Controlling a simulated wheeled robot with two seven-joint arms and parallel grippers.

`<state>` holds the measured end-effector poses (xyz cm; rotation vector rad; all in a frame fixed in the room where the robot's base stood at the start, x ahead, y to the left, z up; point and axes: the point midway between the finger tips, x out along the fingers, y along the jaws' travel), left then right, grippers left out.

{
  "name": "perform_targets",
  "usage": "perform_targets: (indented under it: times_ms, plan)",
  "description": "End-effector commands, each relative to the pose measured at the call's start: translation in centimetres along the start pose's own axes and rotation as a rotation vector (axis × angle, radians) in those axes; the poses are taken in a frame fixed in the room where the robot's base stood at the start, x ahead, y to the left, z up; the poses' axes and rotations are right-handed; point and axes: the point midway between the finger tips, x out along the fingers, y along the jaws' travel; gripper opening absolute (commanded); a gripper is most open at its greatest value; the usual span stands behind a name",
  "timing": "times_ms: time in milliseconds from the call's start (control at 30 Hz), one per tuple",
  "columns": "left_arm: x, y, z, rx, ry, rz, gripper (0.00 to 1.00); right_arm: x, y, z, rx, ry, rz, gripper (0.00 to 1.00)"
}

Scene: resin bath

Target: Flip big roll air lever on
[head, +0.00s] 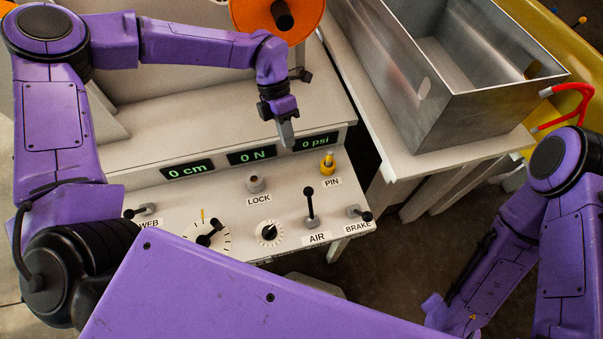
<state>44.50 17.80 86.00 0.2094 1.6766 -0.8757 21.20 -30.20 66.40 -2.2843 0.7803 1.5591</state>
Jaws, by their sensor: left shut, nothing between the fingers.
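The air lever (310,206) is a thin black stick with a ball knob. It stands upright on the control panel (190,195), just above the AIR label (317,238). My left gripper (287,140) is shut and empty. It points down in front of the displays, above and slightly left of the lever in the picture, and apart from it. My right arm (480,260) comes in at the right, and its gripper is not visible. The orange roll (278,18) with a black core is at the top, partly cut off.
The brake lever (361,213) is right of the air lever, and the yellow pin (328,163) is behind it. The lock knob (256,183), two dials (268,232) and the web lever (140,210) are to the left. Displays read 0 cm, 0 N, 0 psi. A metal bath (490,115) stands at right.

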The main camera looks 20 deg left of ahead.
Motion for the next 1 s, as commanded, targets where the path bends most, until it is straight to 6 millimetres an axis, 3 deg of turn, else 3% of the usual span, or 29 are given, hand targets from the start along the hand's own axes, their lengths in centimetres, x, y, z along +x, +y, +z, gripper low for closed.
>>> perform_targets:
  times_ms: [467,700,1000]
  plan:
    - [9.6,0.0,-0.1,-0.002,0.005,-0.003,0.00,-1.9,0.1,-0.9,0.001,0.002,-0.001,0.43]
    - [10.2,-3.3,-0.3,-0.002,0.003,-0.002,0.00,-3.5,0.3,-1.5,0.001,0.002,-0.001,0.43]
    - [10.6,-3.7,-0.4,-0.004,0.001,-0.001,0.00,-3.5,0.3,-1.5,0.001,0.002,-0.001,0.43]
